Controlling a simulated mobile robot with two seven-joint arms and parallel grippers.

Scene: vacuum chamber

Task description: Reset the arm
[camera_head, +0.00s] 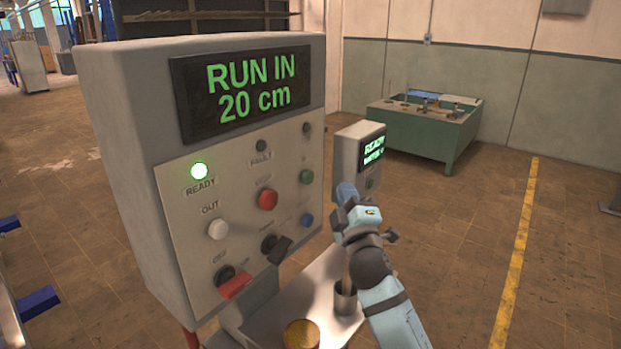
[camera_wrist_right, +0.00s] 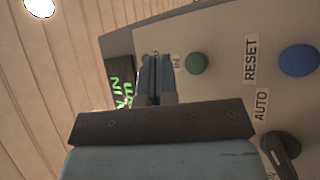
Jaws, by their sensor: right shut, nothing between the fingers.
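The grey control box (camera_head: 110,130) stands at the left of the head view, its display (camera_head: 238,90) reading "RUN IN 20 cm". The blue button (camera_head: 307,220) is at the panel's lower right; in the right wrist view the blue button (camera_wrist_right: 299,60) sits beside the label RESET. My right gripper (camera_head: 346,192) is right of the panel in the head view. In the right wrist view its fingers (camera_wrist_right: 156,72) are shut and empty, left of the green button (camera_wrist_right: 197,63) and farther from the blue one. Contact with the panel cannot be told. My left gripper is not in view.
The panel also has a lit green READY lamp (camera_head: 199,171), a white button (camera_head: 218,229), a red button (camera_head: 267,199), a black selector (camera_head: 276,247) and a red-handled switch (camera_head: 234,285). A smaller display box (camera_head: 346,152) stands behind my gripper. A green bench (camera_head: 420,132) is farther back.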

